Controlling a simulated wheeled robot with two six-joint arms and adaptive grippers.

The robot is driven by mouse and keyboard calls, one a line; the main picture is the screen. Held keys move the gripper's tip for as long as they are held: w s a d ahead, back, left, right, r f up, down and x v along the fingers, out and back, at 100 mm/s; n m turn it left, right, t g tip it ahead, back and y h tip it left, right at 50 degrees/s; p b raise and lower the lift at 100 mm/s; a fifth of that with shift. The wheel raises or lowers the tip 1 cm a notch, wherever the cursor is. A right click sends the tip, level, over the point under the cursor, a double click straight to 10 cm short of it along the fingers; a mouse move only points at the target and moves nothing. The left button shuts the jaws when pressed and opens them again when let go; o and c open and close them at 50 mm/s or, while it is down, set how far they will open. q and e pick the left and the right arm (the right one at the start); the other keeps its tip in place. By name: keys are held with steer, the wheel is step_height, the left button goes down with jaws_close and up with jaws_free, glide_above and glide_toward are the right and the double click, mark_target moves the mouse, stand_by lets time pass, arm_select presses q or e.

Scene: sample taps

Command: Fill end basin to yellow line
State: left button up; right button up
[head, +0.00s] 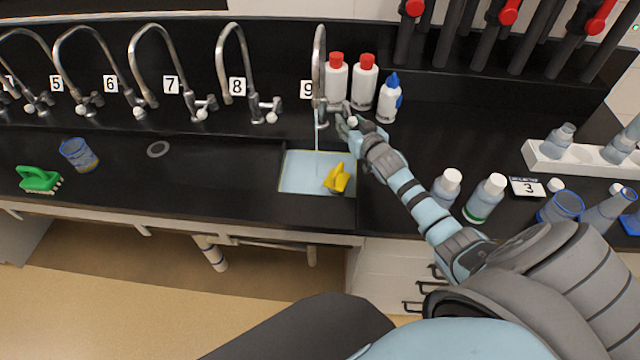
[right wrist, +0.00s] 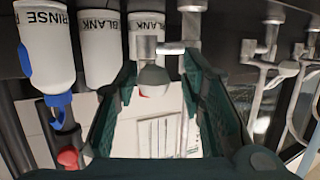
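The end basin (head: 300,178) at tap 9 (head: 319,75) holds pale blue water. A thin water stream (head: 316,138) falls from the spout into it. A yellow object (head: 338,178) is in the basin's right part. I cannot make out a yellow line. My right gripper (head: 350,121) is at the tap 9 handle, to the right of the spout. I cannot tell whether a finger touches the knob. My left gripper is out of view.
Two red-capped bottles (head: 364,82) and a blue-topped rinse bottle (head: 390,98) stand close behind and right of my right gripper. White-capped bottles (head: 485,198) stand right of my forearm. A beaker (head: 79,155) and green brush (head: 40,180) are at left. The counter between is clear.

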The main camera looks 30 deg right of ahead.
steer(key=shift+a, duration=0.1)
steer(key=a+p+v, duration=0.1)
steer(key=p+v, duration=0.2)
steer(key=v, duration=0.3)
steer(key=shift+s, duration=0.25)
stand_by(0.4)
steer(key=shift+w+r, duration=0.1)
